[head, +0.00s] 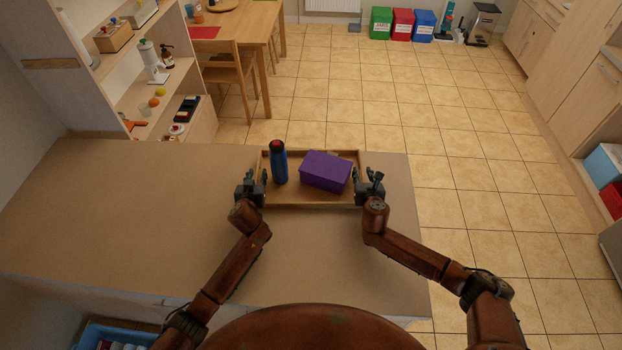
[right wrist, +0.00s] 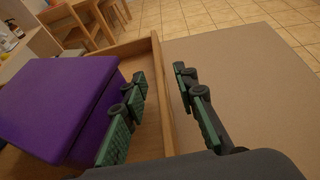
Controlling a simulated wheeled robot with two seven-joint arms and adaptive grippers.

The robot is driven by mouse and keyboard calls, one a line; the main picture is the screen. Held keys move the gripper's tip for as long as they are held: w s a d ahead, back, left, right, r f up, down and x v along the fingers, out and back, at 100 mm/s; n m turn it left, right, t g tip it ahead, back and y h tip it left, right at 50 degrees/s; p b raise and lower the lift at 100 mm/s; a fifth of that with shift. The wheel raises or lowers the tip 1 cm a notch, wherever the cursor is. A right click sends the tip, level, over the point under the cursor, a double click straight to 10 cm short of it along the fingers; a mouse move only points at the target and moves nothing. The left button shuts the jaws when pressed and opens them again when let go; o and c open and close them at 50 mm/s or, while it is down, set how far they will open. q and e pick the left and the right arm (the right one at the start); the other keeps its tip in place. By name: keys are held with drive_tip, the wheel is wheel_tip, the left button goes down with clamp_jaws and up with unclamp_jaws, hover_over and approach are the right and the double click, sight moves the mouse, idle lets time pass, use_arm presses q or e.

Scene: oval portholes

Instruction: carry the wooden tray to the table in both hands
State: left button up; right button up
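The wooden tray (head: 310,206) rests on the brown counter, with a blue bottle (head: 278,163) standing upright in its left part and a purple box (head: 325,171) in its right part. My left gripper (head: 252,181) is at the tray's left wall; its finger gap is too small to judge there. My right gripper (head: 368,180) is at the tray's right wall. In the right wrist view its fingers (right wrist: 165,105) are apart, one inside the tray beside the purple box (right wrist: 60,105), one outside, with the tray wall (right wrist: 162,90) between them and visible gaps.
The counter (head: 130,210) is clear to the left of the tray. Beyond it is tiled floor (head: 350,100). A wooden table (head: 240,22) with a chair (head: 230,75) stands at the back left, near an open shelf (head: 150,85). Coloured bins (head: 402,24) stand at the far wall.

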use_arm(q)
drive_tip(key=shift+w+f, duration=0.1)
drive_tip(key=shift+w, duration=0.15)
use_arm(e)
drive_tip(key=shift+w, duration=0.3)
drive_tip(key=shift+f, duration=0.1)
use_arm(q)
drive_tip(key=shift+c, duration=0.4)
use_arm(e)
drive_tip(key=shift+c, duration=0.4)
use_arm(q)
clamp_jaws()
use_arm(e)
clamp_jaws()
use_arm(q)
drive_tip(key=shift+r, duration=0.25)
use_arm(e)
drive_tip(key=shift+r, duration=0.25)
